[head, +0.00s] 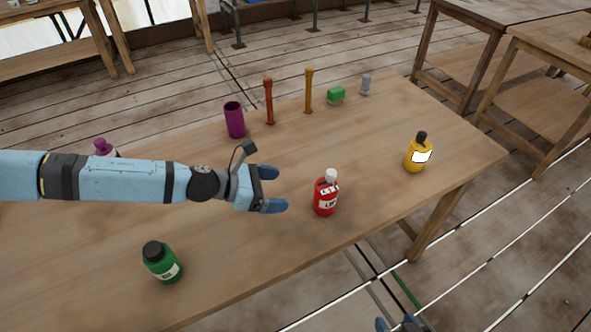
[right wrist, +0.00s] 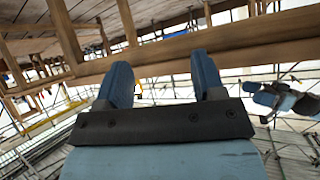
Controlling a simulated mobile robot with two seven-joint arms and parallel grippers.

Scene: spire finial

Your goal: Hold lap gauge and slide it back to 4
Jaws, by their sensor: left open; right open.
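No object in view can be clearly told as the lap gauge, and I cannot make out a mark reading 4. My left gripper (head: 272,189) is open and empty above the table (head: 240,270), left of a red bottle (head: 326,202) with a white cap and label. The bottle stands upright, apart from the fingers. My right gripper (right wrist: 164,82) is open in the right wrist view, with nothing between its fingers. A blue part at the bottom edge of the head view is probably my right gripper, mostly cut off.
A purple cup (head: 235,119), orange post (head: 269,101), yellow post (head: 309,91), green block (head: 336,95) and grey piece (head: 366,84) stand along the far edge. A yellow bottle (head: 416,155) stands right, a green bottle (head: 162,263) front left. A purple object (head: 104,147) is partly behind my left arm.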

